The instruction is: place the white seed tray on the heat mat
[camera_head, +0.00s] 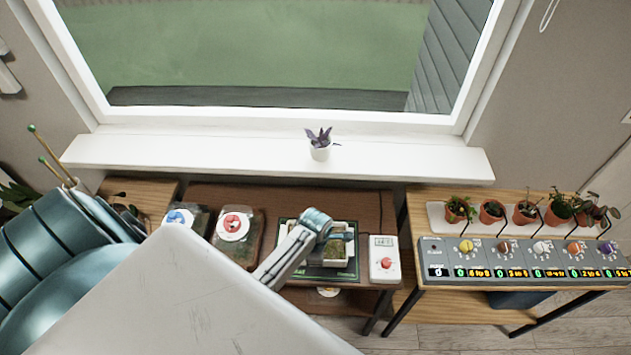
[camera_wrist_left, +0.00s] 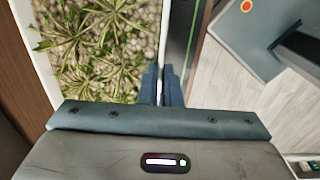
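The white seed tray (camera_head: 353,252) is in the middle of the low table in the head view, with green contents. In the left wrist view the tray (camera_wrist_left: 34,58) holds spiky plants over gravel. My left gripper (camera_head: 342,238) is over it, its fingers (camera_wrist_left: 162,85) close together on either side of the tray's side wall. The dark heat mat (camera_head: 325,275) with a green border line lies under the tray. The tray is within the mat's outline; whether it touches the mat or hangs just above, I cannot tell. My arm hides its left part. My right gripper is not in view.
A white box with a red knob (camera_head: 384,262) stands right of the mat. Two containers, one with a red-marked lid (camera_head: 233,228) and one with a blue-marked top (camera_head: 178,217), stand left. A control panel (camera_head: 530,262) and potted plants occupy the right table.

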